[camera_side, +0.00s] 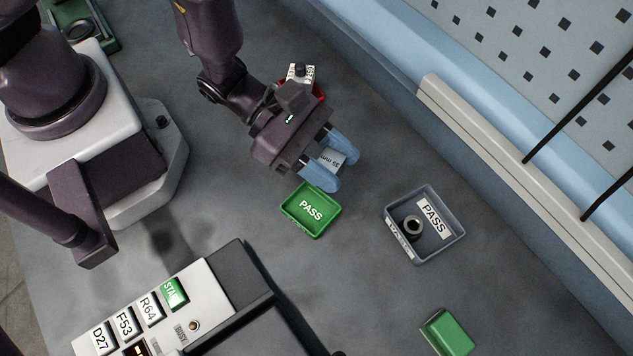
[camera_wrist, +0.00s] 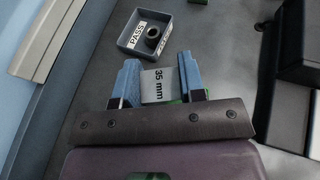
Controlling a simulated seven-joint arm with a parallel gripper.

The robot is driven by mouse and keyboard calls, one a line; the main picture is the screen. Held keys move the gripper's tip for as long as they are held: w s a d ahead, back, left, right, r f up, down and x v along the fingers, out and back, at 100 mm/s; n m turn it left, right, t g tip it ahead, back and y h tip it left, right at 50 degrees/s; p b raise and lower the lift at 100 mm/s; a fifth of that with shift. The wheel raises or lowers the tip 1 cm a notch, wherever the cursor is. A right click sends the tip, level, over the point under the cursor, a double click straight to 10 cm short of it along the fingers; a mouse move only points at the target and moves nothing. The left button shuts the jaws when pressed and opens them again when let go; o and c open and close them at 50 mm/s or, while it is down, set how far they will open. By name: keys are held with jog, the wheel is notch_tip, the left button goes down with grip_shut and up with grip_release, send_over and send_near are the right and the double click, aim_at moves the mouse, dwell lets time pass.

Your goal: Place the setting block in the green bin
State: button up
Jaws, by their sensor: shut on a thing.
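The setting block (camera_side: 330,159) is a small grey block; in the wrist view it reads "35 mm" (camera_wrist: 161,84). My gripper (camera_side: 334,165) has blue fingers shut on it, one on each side. The green bin (camera_side: 292,211) is a shallow tray with "PASS" on its floor, and no object shows in it. My gripper and the block are just above and beyond the green bin in the side view. In the wrist view the block and fingers hide most of the bin; only bits of green show behind them.
A grey bin (camera_side: 452,243), also marked "PASS", holds a dark ring (camera_side: 413,225). A red bin (camera_side: 319,90) is partly hidden behind my gripper. A green block (camera_side: 447,333) lies at lower right. A labelled button box (camera_side: 212,291) stands at lower left. Bench between bins is clear.

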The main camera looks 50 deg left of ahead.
aim_at(330, 198)
jog(key=shift+f, duration=3.55)
jog(key=shift+f, duration=0.1)
jog(key=o, duration=1.1)
jog(key=shift+f, duration=0.1)
